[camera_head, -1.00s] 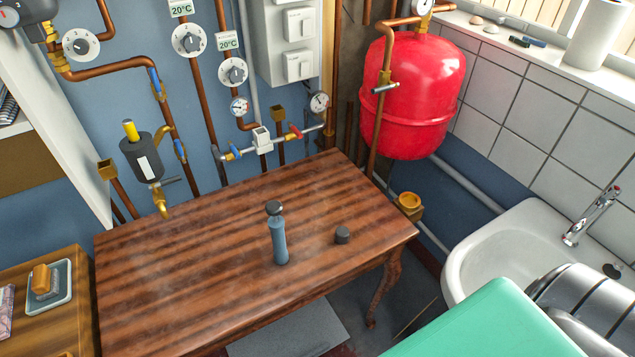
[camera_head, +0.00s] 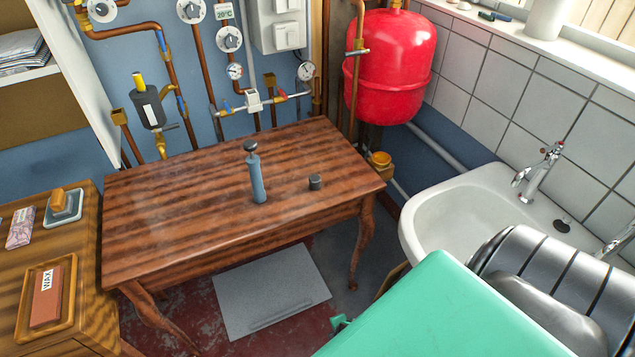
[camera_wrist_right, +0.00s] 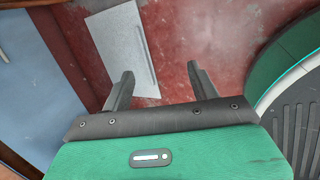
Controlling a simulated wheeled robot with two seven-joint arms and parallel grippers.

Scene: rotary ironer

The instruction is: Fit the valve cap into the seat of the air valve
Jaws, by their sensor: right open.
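A small dark grey cylinder, which looks like the valve cap (camera_head: 315,182), stands on the wooden table (camera_head: 150,225) near its right side. A blue-handled piece with a dark round top (camera_head: 255,172) stands upright to its left. A brass fitting with an open round top (camera_head: 380,160), which may be the air valve's seat, is beyond the table's right end, below the red tank. I cannot tell for certain which fitting is the air valve. My right gripper (camera_wrist_right: 160,82) is open and empty over the floor in the right wrist view. My left gripper is not in view.
A white sink (camera_head: 450,210) stands right of the table. A wooden cabinet (camera_head: 85,300) with a wax tray is at left. A grey mat (camera_head: 270,290) lies on the floor. Most of the tabletop is clear.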

